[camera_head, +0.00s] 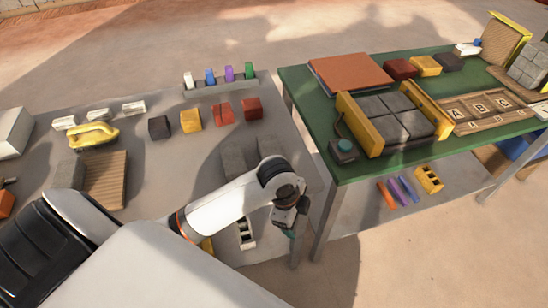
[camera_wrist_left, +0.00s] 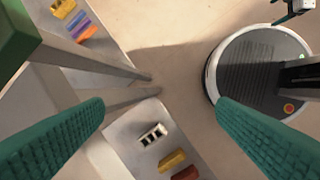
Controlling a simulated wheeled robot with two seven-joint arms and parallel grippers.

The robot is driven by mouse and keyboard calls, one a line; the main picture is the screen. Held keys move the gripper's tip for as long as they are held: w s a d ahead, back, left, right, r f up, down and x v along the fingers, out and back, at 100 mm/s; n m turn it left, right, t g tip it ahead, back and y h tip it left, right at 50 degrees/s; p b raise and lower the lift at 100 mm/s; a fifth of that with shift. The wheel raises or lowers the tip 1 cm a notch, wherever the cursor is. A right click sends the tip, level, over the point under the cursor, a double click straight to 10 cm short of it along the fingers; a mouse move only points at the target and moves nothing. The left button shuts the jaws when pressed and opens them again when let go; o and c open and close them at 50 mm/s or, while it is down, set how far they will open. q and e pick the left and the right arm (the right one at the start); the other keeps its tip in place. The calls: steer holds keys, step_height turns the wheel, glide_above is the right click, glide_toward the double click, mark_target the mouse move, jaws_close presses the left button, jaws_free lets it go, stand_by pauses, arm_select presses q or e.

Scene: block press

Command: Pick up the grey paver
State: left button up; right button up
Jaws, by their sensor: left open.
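I cannot tell which is the task's paver. More grey blocks (camera_head: 391,118) sit between yellow sides on the green table. My left gripper (camera_head: 290,230) is beside the low table's right end, in front of the blocks. In the left wrist view its teal fingers (camera_wrist_left: 160,108) are wide apart with nothing between them. A teal-fingered gripper, seemingly my right, shows partly at the top right (camera_wrist_left: 287,17).
The green table (camera_head: 305,92) and its legs stand close to the right of my left gripper. A white holed block (camera_head: 246,232) lies near the low table's front edge. Coloured blocks (camera_head: 223,112) line the low table's back. Open floor (camera_head: 400,255) lies at the front right.

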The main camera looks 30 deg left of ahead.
arm_select(q)
steer(key=w+a+r+m, duration=0.1)
steer(key=w+a+m, duration=0.1)
steer(key=w+a+r+m, duration=0.2)
steer(key=w, duration=0.1)
steer(key=w+a+r+m+g+y, duration=0.1)
steer(key=w+a+r+m, duration=0.1)
steer(key=shift+w+r, duration=0.15)
steer(key=shift+w, duration=0.1)
steer(key=w+a+r+m+g+y, duration=0.1)
steer(key=w+a+r+m, duration=0.4)
steer(key=a+r, duration=0.35)
glide_above(271, 148)
steer(key=f, duration=0.5)
steer(key=shift+s+d+f, duration=0.2)
steer(key=shift+s+f, duration=0.15)
step_height(271, 148, down, 6)
steer(key=shift+w+a+r+p, duration=0.15)
steer(key=shift+p, duration=0.3)
steer(key=c, duration=1.7)
steer(key=shift+w+r, duration=0.1)
